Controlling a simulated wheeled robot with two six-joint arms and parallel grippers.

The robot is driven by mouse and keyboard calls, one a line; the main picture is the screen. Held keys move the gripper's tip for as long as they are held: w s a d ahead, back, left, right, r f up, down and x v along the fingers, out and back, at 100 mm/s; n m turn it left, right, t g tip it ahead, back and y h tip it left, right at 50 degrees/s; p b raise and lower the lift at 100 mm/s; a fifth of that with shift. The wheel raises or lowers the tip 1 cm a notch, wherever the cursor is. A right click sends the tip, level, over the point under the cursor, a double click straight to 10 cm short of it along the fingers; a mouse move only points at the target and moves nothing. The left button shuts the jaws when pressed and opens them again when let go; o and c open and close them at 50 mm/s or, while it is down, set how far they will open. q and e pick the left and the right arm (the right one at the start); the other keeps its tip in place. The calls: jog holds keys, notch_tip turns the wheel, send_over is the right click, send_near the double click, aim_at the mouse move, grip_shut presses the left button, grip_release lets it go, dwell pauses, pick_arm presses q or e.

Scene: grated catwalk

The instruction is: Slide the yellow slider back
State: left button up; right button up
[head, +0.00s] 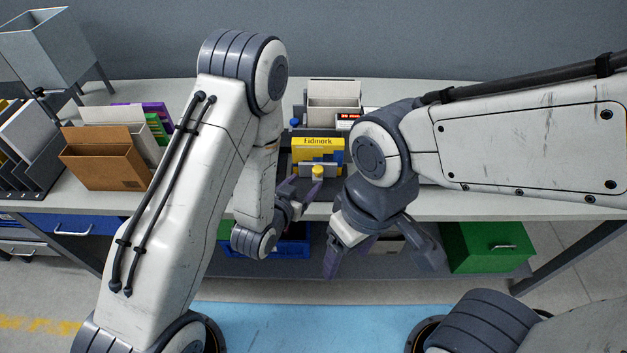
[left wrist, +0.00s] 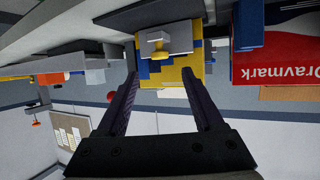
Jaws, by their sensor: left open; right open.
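The yellow slider (head: 317,172) is a small yellow knob on a pale grey plate, low in front of the yellow and blue Fidmark box (head: 318,145) in the head view. In the left wrist view the yellow slider (left wrist: 156,37) shows beyond the fingertips, in line with the gap between them. My left gripper (head: 301,189) is open and empty, with its purple fingers just in front of the slider and apart from it. My right gripper (head: 347,260) is open and empty, lower and in front of the bench edge.
The grey bench (head: 480,203) carries a brown file box (head: 102,160) at left and a pale bin (head: 333,100) at the back. A red Dravmark box (left wrist: 277,50) shows at right in the left wrist view.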

aim_at(317, 171)
pick_arm(q)
jog(key=b+x, duration=0.2)
jog(key=x, duration=0.1)
jog(key=shift+s+f, duration=0.1)
jog(key=shift+f, duration=0.05)
jog(key=b+x, duration=0.2)
jog(key=b, duration=0.7)
jog(key=shift+b, duration=0.35)
jog(key=shift+w+d, duration=0.15)
jog(key=shift+w, duration=0.2)
jog(key=shift+p+x, duration=0.4)
jog(key=shift+x, duration=0.55)
pick_arm(e)
notch_tip(317, 171, down, 12)
